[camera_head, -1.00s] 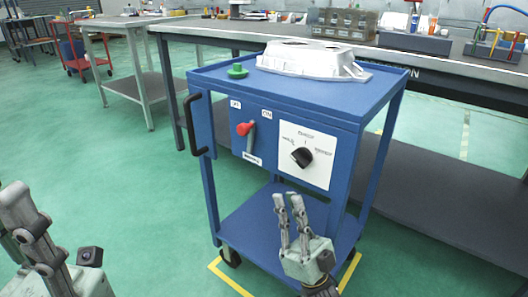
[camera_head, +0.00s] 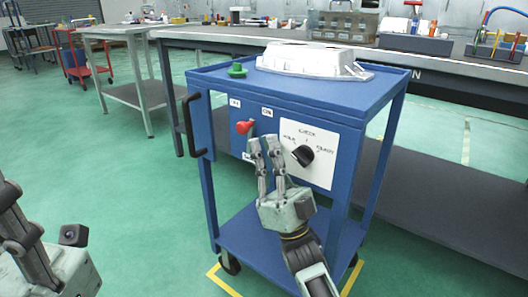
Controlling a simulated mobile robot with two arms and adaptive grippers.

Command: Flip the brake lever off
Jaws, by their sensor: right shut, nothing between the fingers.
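The brake lever has a red knob (camera_head: 244,127) and sits on the front panel of the blue cart (camera_head: 290,105), below two small white labels. The knob leans toward the left label; the right label seems to read ON. My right gripper (camera_head: 266,144) is shut and empty, with its fingertips just right of and slightly below the knob. It hides most of the lever's grey stem and part of the label below; I cannot tell whether it touches the lever. My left gripper (camera_head: 20,235) is at the lower left, partly cut off by the frame, far from the cart.
A white panel with a black rotary knob (camera_head: 302,155) is right of the lever, close to my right gripper. A black handle (camera_head: 190,125) sticks out at the cart's left. A white casting (camera_head: 310,60) and a green knob (camera_head: 237,70) are on top. Workbenches stand behind.

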